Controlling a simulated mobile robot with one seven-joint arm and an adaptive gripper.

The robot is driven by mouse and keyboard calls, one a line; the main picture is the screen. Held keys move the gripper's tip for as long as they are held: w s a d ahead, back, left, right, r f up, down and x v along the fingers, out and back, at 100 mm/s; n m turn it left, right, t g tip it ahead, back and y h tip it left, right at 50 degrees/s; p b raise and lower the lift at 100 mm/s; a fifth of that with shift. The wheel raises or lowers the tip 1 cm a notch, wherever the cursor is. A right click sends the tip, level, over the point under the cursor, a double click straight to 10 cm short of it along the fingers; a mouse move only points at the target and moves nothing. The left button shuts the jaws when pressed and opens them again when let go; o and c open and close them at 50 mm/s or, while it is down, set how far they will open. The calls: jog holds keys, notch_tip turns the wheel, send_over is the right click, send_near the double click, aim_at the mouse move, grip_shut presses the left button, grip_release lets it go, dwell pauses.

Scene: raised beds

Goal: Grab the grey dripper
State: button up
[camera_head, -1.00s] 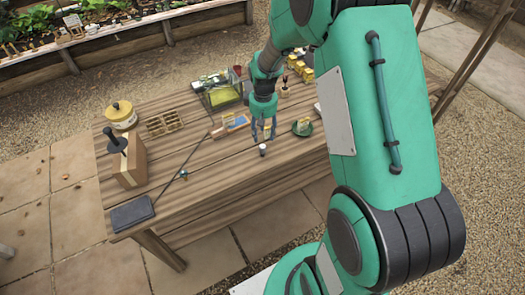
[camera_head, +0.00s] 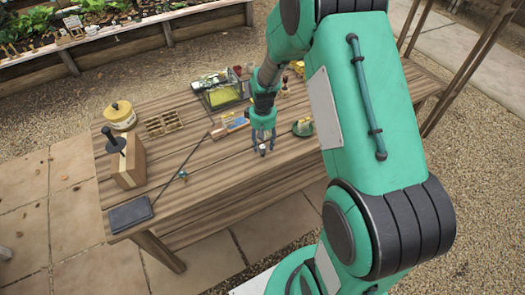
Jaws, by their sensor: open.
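A small grey piece with a pale top (camera_head: 262,152), which looks like the grey dripper, stands on the wooden table near its front edge. My gripper (camera_head: 263,146) points down over it with open fingers. The fingers appear to be on either side of the piece and partly hide it. I cannot tell whether they touch it.
The table (camera_head: 215,180) has bare boards in front and to the left of my gripper. A green dish (camera_head: 302,128) lies close on the right, a blue-and-wood item (camera_head: 236,121) close on the left. A wire basket (camera_head: 220,95) stands behind. A thin dark rod (camera_head: 185,171) lies further left.

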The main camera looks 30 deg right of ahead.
aim_at(263, 147)
jog(key=shift+a+f+b, duration=0.1)
jog(key=shift+f+b, duration=0.45)
jog(key=shift+f, duration=1.75)
jog(key=c, duration=1)
